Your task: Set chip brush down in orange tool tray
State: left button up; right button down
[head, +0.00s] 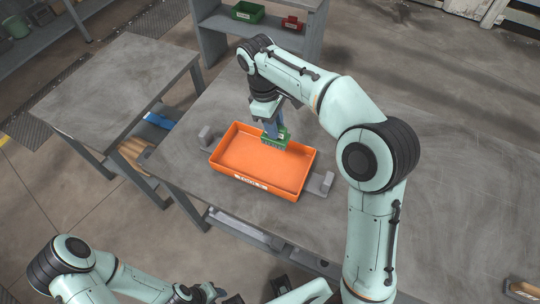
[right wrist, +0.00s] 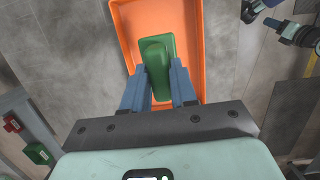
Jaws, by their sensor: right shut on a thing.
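The orange tool tray (head: 229,178) lies on the grey table, with a white label on its near wall. My right gripper (head: 271,130) is shut on the green chip brush (head: 276,139) over the far right part of the tray. In the right wrist view the brush (right wrist: 158,60) sits between the two blue fingers, with the tray (right wrist: 197,30) behind it. I cannot tell whether the brush touches the tray floor. The tray shows no other object inside. My left gripper (head: 212,293) is at the bottom edge, away from the tray, and its fingers are unclear.
A shelf behind holds a green bin (head: 248,12) and a red bin (head: 292,23). A second table (head: 115,85) stands at left.

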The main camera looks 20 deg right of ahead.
aim_at(274, 142)
notch_tip(274, 142, down, 8)
jog(key=shift+r+b, duration=0.15)
jog(key=shift+b, duration=0.4)
pick_arm(q)
jog(key=shift+s+f+b, duration=0.2)
jog(key=shift+s+f, duration=0.15)
jog(key=shift+f, duration=0.35)
jog(key=shift+s+f+b, duration=0.15)
jog(key=shift+s+f, duration=0.15)
jog(key=shift+f, duration=0.35)
pick_arm(e)
jog(key=shift+f, duration=3.15)
jog(key=shift+f, duration=0.15)
jog(key=c, duration=0.9)
grip_release()
jog(key=r, duration=0.4)
jog(key=w+a+r+p, duration=0.1)
jog(key=r, duration=0.3)
jog(key=w+r+p, duration=0.1)
jog(key=r, duration=0.3)
jog(key=shift+a+r, duration=0.1)
jog(key=shift+a, duration=0.25)
pick_arm(q)
jog(key=r, duration=0.1)
jog(key=w+r, duration=0.1)
jog(key=shift+w+r, duration=0.2)
jog(key=shift+r, duration=0.15)
pick_arm(e)
jog(key=shift+s, duration=0.1)
